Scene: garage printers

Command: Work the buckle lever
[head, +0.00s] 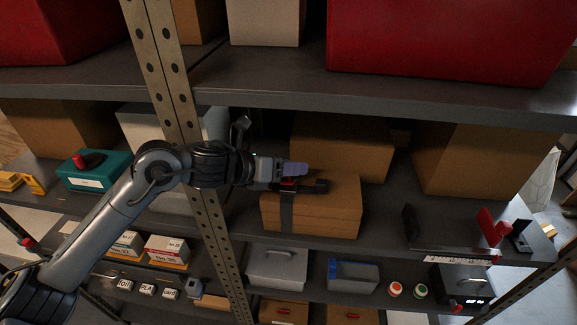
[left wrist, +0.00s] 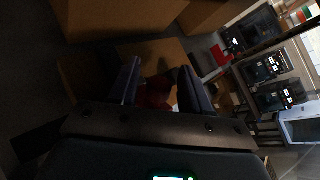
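A cardboard box (head: 335,215) on the middle shelf has a dark strap (head: 286,215) running over its top and down its front. A small red buckle lever (head: 289,181) shows on top of the strap, partly hidden by my left gripper (head: 300,169). My left gripper reaches in from the left, just above the box top. In the left wrist view my left gripper (left wrist: 161,70) has its two fingers apart, with the red lever (left wrist: 155,92) between and beyond them. Contact with the lever cannot be told. My right gripper is not in view.
A perforated metal post (head: 205,215) stands in front of the shelf, beside my left forearm. Another cardboard box (head: 345,150) sits behind the strapped box. The upper shelf edge (head: 380,95) runs overhead. A device with a red handle (head: 490,227) stands at the right.

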